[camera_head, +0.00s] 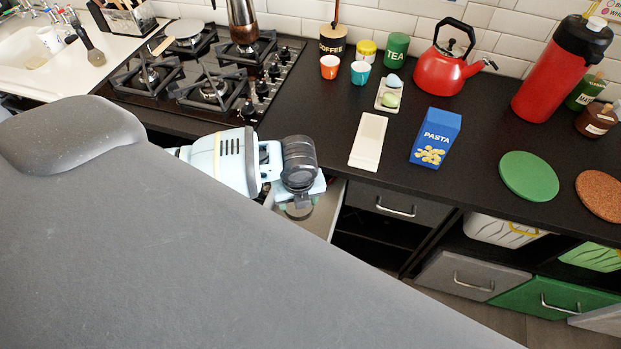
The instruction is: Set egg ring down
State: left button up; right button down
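My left gripper (301,202) points down over an open drawer (322,212) below the counter's front edge, right of the hob. A small dark curved piece (298,213), perhaps the egg ring, shows at its fingertips. The gripper body and wrist cover most of it, so I cannot tell whether the fingers grip it or whether it touches the drawer. My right gripper is not in view.
My large grey arm link fills the lower left. The gas hob (213,92) stands behind the gripper. On the counter are a white tray (368,140), a blue pasta box (436,138), a red kettle (441,70) and a green round mat (529,176).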

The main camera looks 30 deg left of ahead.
pick_arm(q)
jog(key=f+m, duration=0.2)
jog(key=m, duration=0.1)
jog(key=shift+s+a+f+m, duration=0.15)
jog(key=shift+a+f+m, duration=0.15)
jog(key=shift+a+f, duration=0.1)
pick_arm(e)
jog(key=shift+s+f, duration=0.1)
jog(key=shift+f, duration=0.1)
pick_arm(q)
notch_tip(320, 180, down, 6)
jog(key=shift+r+b, duration=0.15)
jog(key=shift+b, duration=0.4)
jog(key=shift+f, duration=0.6)
jog(key=shift+f+b, duration=0.3)
jog(key=shift+f, duration=1.2)
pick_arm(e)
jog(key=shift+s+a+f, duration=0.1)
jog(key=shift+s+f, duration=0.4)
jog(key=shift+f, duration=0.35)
pick_arm(q)
jog(key=shift+f, duration=0.1)
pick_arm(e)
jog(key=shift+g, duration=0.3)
pick_arm(q)
jog(key=shift+f, duration=0.1)
jog(key=o, duration=1)
jog(key=shift+c, duration=0.2)
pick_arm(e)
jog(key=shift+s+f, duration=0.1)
